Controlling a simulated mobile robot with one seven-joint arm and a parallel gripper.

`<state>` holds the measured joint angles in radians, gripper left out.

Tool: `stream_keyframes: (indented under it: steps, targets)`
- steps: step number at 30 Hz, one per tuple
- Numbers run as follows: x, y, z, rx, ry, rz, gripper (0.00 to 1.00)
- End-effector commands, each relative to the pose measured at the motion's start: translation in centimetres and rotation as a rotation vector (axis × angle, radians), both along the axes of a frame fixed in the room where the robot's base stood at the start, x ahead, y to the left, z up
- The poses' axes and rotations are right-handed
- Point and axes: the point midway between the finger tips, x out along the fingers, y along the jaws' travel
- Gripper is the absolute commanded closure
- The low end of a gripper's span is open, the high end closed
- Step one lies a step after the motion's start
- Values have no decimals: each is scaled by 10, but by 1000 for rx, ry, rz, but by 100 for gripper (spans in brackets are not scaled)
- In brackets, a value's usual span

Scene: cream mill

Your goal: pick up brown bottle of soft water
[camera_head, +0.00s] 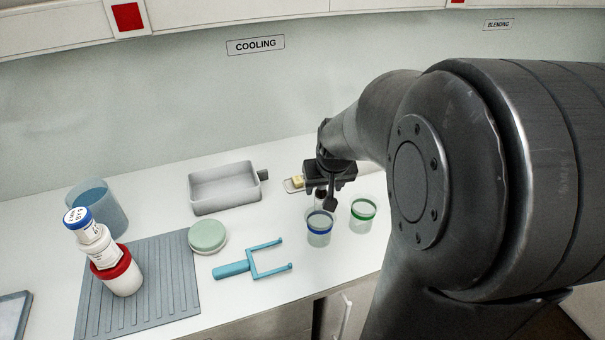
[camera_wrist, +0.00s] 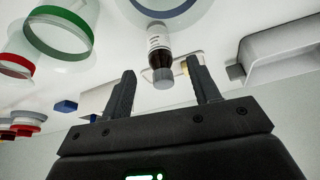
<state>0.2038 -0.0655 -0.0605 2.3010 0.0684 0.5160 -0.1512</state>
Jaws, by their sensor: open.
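The brown bottle (camera_wrist: 159,57) has a dark brown body, a white label and a grey cap. In the wrist view it shows between the two fingers of my gripper (camera_wrist: 160,75), its cap end towards the palm, with gaps on both sides. In the head view only a dark sliver of the bottle (camera_head: 319,195) shows beneath my gripper (camera_head: 326,198), which hides most of it. My gripper is open and points down over the counter. The label text is too small to read.
A blue-rimmed cup (camera_head: 319,236) and a green-rimmed cup (camera_head: 363,215) stand close in front of my gripper. A small tray (camera_head: 289,186) lies just left, and a grey pan (camera_head: 226,200) farther left. A blue fork-shaped tool (camera_head: 232,269) lies front left.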

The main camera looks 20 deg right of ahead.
Motion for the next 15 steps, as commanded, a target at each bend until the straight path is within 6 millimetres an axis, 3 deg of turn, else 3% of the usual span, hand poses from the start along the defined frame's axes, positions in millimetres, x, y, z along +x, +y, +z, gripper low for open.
stream_keyframes:
  steps: [8, 15]
  targets:
    - [7, -1, -17, 0, 3, 0, 44]
    - [22, -4, -43, 0, 3, 0, 44]
